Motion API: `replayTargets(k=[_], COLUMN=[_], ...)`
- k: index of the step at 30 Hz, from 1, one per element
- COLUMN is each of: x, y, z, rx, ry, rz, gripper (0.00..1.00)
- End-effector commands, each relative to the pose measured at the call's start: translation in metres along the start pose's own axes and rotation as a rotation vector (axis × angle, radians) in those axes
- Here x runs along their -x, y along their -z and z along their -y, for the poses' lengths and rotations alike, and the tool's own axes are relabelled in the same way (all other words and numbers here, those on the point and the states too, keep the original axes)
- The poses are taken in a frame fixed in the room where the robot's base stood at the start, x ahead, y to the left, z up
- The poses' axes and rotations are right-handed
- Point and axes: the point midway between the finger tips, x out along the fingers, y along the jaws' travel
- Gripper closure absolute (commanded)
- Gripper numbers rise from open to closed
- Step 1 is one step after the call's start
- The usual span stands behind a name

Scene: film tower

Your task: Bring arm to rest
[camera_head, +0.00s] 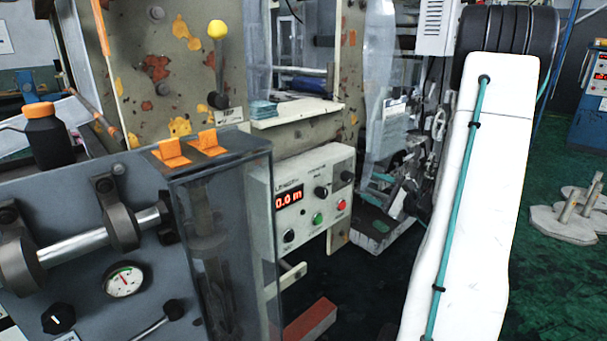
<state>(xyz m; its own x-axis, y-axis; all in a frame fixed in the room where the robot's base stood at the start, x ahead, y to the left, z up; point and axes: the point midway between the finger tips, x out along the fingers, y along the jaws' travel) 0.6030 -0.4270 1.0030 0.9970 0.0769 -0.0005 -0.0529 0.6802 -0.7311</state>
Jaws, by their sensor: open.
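My arm (470,210) shows at the right as a long white link with a teal cable along it. It rises from the bottom edge to a black ribbed joint (507,38) near the top. I cannot make out my gripper in this view. Dark and grey parts behind the link are too cluttered to tell apart.
A worn machine fills the left and middle. Its control box (312,205) reads 0.0 m. A clear guard (225,250) stands close in front. A yellow-knobbed lever (217,60) sticks up. Weights (565,222) lie on the open green floor at right, near a blue cabinet (588,110).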

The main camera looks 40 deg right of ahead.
Motion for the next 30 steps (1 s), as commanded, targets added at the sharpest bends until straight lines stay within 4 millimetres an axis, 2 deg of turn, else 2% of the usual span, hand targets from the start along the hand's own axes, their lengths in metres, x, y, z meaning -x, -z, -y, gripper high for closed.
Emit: replayTargets(k=[8, 11, 13, 14, 17, 22, 27, 30], x=[0.0, 0.002, 0.006, 0.008, 0.009, 0.021, 0.054, 0.077], y=[0.0, -0.005, -0.016, -0.025, -0.068, -0.152, -0.218, -0.246], z=[-0.003, -0.025, -0.045, -0.054, -0.086, -0.142, -0.184, -0.199], rx=[-0.025, -0.059, -0.077, -0.075, -0.04, 0.119, 0.376, 0.565], ry=[-0.014, -0.104, -0.203, -0.254, -0.466, -0.869, -1.243, -1.427], rz=[-0.001, 0.017, 0.04, 0.054, 0.122, 0.244, 0.338, 0.377], gripper=[0.44, 0.44, 0.44, 0.44, 0.44, 0.44, 0.44, 0.44])
